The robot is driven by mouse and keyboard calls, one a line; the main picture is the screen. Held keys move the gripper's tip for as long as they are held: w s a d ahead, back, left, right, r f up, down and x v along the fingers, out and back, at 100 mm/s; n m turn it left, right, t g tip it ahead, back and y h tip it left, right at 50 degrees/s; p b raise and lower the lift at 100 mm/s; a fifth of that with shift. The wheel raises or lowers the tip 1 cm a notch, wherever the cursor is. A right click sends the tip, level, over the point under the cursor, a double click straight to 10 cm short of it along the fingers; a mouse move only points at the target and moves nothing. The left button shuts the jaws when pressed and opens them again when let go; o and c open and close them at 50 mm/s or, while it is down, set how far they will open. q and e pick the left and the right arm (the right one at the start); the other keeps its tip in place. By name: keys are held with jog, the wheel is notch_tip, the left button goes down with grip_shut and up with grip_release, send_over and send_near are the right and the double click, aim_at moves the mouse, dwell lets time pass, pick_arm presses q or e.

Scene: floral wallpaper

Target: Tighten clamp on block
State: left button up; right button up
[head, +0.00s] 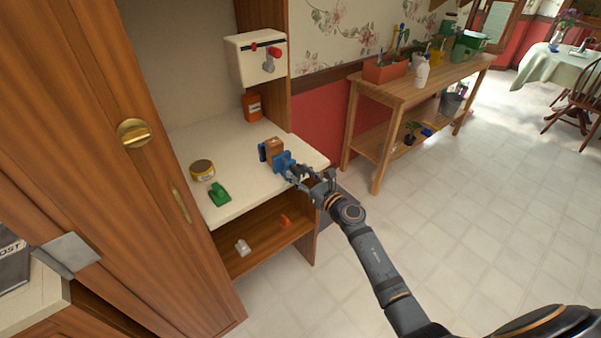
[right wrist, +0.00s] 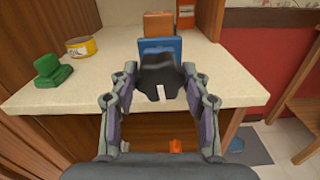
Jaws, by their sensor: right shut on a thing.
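The blue clamp (head: 283,160) sits on the cream worktop with a brown wooden block (head: 274,148) between its blue jaws. In the right wrist view the blue front jaw (right wrist: 161,49) stands in front of the block (right wrist: 158,25). A black knob (right wrist: 163,76) with a white mark is on the clamp's near side. My right gripper (head: 307,180) is at the worktop's front edge, its fingers on either side of the knob and shut on it; it also shows in the right wrist view (right wrist: 162,98). My left gripper is not in view.
A yellow tin (head: 202,170) and a green object (head: 219,194) lie left on the worktop (head: 239,150). An orange container (head: 252,106) stands at the back. Below is a shelf with small items. A wooden bench (head: 415,92) stands right, with open floor in front.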

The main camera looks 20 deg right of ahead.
jog(key=m+p, duration=0.3)
jog(key=m, duration=0.4)
jog(key=shift+r, duration=0.15)
jog(key=m+p, duration=0.2)
jog(key=m, duration=0.2)
jog(key=m+p, duration=0.2)
jog(key=m, duration=0.1)
jog(key=shift+m, duration=0.3)
jog(key=m+p, duration=0.2)
jog(key=m, duration=0.1)
jog(key=shift+m, duration=0.3)
jog(key=m+p, duration=0.1)
jog(key=m, duration=0.2)
jog(key=shift+m+p, duration=0.35)
jog(key=shift+m, duration=0.05)
jog(key=m+p, duration=0.1)
jog(key=m, duration=0.2)
jog(key=shift+f+m+p, duration=0.2)
jog(key=shift+m+p, duration=0.55)
jog(key=shift+m, duration=1.25)
